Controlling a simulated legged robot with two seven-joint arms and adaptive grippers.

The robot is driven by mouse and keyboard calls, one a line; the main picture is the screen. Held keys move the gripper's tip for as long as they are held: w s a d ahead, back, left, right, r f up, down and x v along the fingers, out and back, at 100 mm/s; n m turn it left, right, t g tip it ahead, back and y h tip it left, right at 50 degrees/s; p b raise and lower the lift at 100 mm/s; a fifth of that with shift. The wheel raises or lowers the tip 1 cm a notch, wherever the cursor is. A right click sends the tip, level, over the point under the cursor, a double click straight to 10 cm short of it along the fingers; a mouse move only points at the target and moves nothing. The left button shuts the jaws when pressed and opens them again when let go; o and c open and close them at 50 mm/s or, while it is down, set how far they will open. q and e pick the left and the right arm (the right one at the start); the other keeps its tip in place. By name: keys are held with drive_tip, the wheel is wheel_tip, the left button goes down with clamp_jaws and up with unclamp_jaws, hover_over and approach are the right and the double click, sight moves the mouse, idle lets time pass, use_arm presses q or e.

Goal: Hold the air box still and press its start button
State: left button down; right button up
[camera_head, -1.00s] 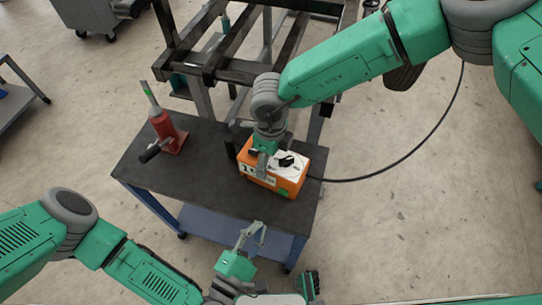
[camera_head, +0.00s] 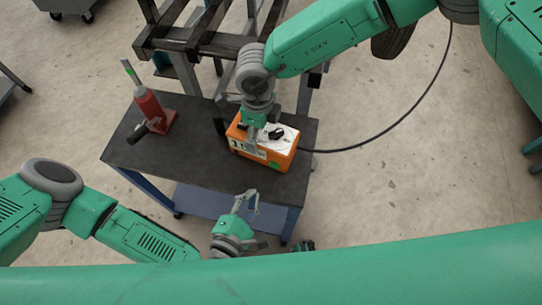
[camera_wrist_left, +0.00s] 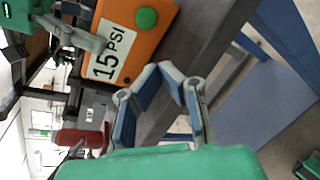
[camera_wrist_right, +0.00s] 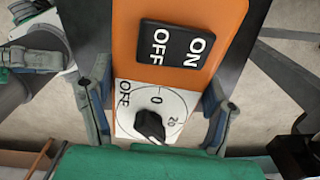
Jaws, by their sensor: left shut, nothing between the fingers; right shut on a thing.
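The orange air box (camera_head: 283,152) stands on the dark top of the cart near its right end. Its front carries a white "15 PSI" label (camera_wrist_left: 113,52) and a round green button (camera_wrist_left: 146,18). Its top has a black ON/OFF switch (camera_wrist_right: 176,46) and a black dial knob (camera_wrist_right: 150,124). My right gripper (camera_wrist_right: 155,100) is shut on the air box from above, one finger along each side. My left gripper (camera_head: 247,198) is shut and empty at the cart's front edge, apart from the box. In the left wrist view its fingertips (camera_wrist_left: 166,76) are below the button.
A red tool with a handle (camera_head: 150,108) stands on the cart top (camera_head: 195,150) at the left. A dark metal frame (camera_head: 200,40) stands behind the cart. A black hose (camera_head: 385,130) runs from the box to the right. The cart top between tool and box is clear.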

sight(274, 165)
use_arm(q)
drive_tip(key=s+g, duration=0.1)
drive_tip(key=g, duration=0.1)
drive_tip(key=s+g+y, duration=0.1)
drive_tip(key=g, duration=0.1)
drive_tip(key=s+r+g, duration=0.1)
drive_tip(key=g, duration=0.1)
drive_tip(key=shift+s+d+n+y, duration=0.1)
drive_tip(key=shift+s+n+y, duration=0.2)
drive_tip(key=shift+n, duration=0.1)
drive_tip(key=shift+w, duration=0.1)
drive_tip(key=shift+w+d, duration=0.7)
drive_tip(key=shift+w, duration=0.6)
drive_tip(key=shift+w+d, duration=0.7)
drive_tip(key=shift+w, duration=0.55)
drive_tip(key=shift+w+d, duration=0.7)
drive_tip(key=shift+w, duration=0.6)
use_arm(e)
drive_tip(key=shift+f, duration=0.1)
use_arm(q)
drive_tip(key=shift+f, duration=0.1)
use_arm(e)
drive_tip(key=shift+s, duration=0.1)
use_arm(q)
drive_tip(key=shift+w+d, duration=0.1)
drive_tip(key=shift+w, duration=0.05)
drive_tip(key=shift+w+d, duration=0.1)
drive_tip(key=shift+w, duration=0.1)
drive_tip(key=shift+w+d, duration=0.3)
drive_tip(key=shift+w, duration=0.25)
